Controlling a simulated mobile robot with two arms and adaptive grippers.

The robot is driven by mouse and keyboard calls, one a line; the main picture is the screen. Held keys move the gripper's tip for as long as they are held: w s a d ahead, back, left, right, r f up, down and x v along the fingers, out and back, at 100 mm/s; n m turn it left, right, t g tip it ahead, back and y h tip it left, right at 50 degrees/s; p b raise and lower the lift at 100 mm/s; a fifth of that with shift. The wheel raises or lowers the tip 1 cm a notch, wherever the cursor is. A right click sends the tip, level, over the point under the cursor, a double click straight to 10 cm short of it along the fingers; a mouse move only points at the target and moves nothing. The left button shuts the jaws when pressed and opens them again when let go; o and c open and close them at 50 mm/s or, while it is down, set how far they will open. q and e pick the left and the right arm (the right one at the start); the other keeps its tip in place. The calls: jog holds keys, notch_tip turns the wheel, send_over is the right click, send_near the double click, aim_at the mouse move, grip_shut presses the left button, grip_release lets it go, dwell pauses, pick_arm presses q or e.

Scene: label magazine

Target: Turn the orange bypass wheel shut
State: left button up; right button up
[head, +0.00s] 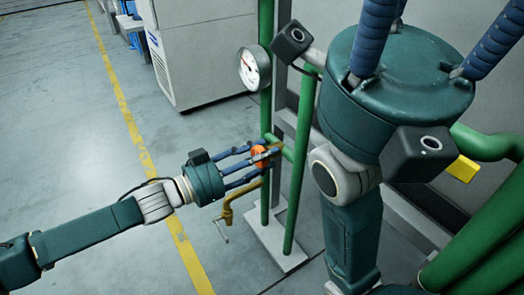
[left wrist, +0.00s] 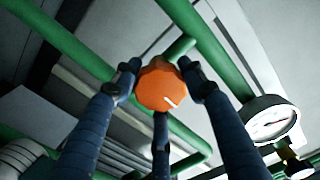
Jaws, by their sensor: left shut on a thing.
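The orange bypass wheel (head: 259,154) sits on a brass valve at the green pipework, in the middle of the head view. In the left wrist view the orange wheel (left wrist: 162,88) is a many-sided knob with a white line pointing to the lower right. My left gripper (head: 258,160) is shut on the wheel, its blue fingers around the rim; two flank it and one comes from below in the left wrist view (left wrist: 161,95). My right gripper's green palm (head: 400,85) is large at the upper right; its blue fingers run out of the frame, so their tips are hidden.
A round white gauge (head: 255,69) is above the wheel on the pipe. A brass spout (head: 228,208) hangs below it. Green pipes (head: 303,150) stand just right of the wheel. A grey cabinet (head: 200,55) is behind. The floor at left is clear, with a yellow line.

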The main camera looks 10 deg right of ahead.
pick_arm(q)
jog(key=shift+r, duration=0.4)
jog(key=o, duration=1.2)
jog(key=shift+c, duration=0.2)
jog(key=shift+f, duration=0.15)
jog(key=shift+s+a, duration=0.1)
jog(key=shift+a, duration=0.15)
jog(key=v, duration=1.1)
jog(key=shift+a, duration=0.2)
